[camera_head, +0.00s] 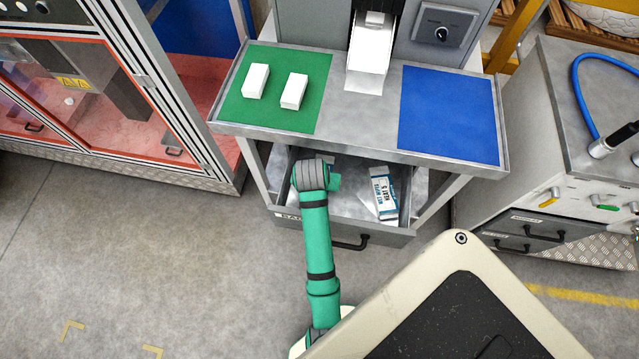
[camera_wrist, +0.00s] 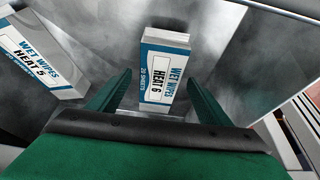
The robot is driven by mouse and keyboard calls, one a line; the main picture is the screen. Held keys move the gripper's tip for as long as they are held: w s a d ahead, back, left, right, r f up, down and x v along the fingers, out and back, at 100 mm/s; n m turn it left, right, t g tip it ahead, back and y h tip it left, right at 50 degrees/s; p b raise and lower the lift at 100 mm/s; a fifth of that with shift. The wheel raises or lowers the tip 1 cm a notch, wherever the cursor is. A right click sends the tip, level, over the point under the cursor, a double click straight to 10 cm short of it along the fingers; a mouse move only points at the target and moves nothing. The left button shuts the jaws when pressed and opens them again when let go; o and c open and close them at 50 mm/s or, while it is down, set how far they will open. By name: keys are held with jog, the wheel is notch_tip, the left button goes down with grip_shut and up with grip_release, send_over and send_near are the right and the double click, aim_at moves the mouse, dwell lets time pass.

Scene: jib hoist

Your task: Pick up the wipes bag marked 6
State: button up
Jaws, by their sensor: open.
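The wipes bag marked 6 (camera_wrist: 166,68) is a white and blue pack lettered "WET WIPES HEAT 6". It lies on the grey drawer floor, in the upper middle of the wrist view. My gripper (camera_wrist: 160,82) is open, with one green finger on each side of the bag's near part in the picture. Nothing shows as gripped, and I cannot tell how high the fingertips are above the drawer floor.
A similar bag marked 5 (camera_wrist: 38,58) lies to the left in the wrist view; a bag also shows on the drawer's right side in the head view (camera_head: 383,192). The tabletop above the drawer has a green mat (camera_head: 275,112) with two white blocks and an empty blue mat (camera_head: 448,115).

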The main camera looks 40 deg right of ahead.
jog(key=shift+x, duration=1.25)
jog(key=c, duration=1.1)
jog(key=shift+r, duration=0.15)
